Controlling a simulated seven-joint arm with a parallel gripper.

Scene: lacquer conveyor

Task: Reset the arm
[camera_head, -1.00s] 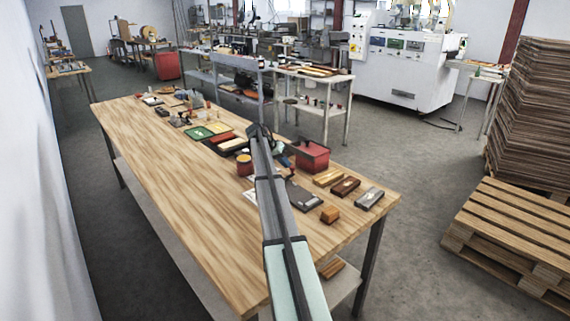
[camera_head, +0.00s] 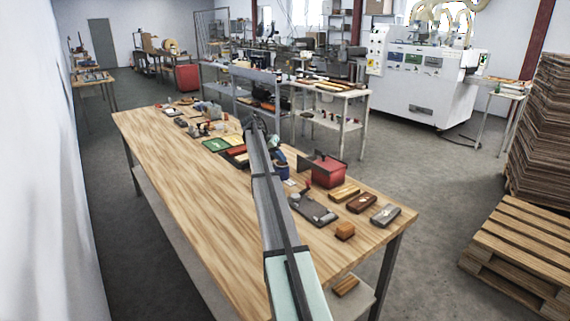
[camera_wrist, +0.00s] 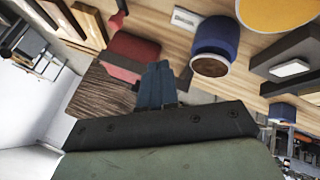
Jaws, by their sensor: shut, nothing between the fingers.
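My gripper shows in the wrist view (camera_wrist: 158,80) with its two blue-grey fingers pressed together and nothing between them. In the head view my arm reaches out over the wooden workbench (camera_head: 190,170), and its far end partly hides the things behind it. A dark blue cup-like container (camera_wrist: 212,45) is to the right of the fingers in the wrist view, apart from them. A red box (camera_wrist: 125,55) is to their left; it also stands on the bench in the head view (camera_head: 328,172).
A clipboard-like grey plate (camera_head: 313,210), several small blocks such as an orange-brown one (camera_head: 345,231), and a green tray (camera_head: 215,146) lie on the bench. Its left part is bare wood. A pallet (camera_head: 520,250) stands on the floor at right.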

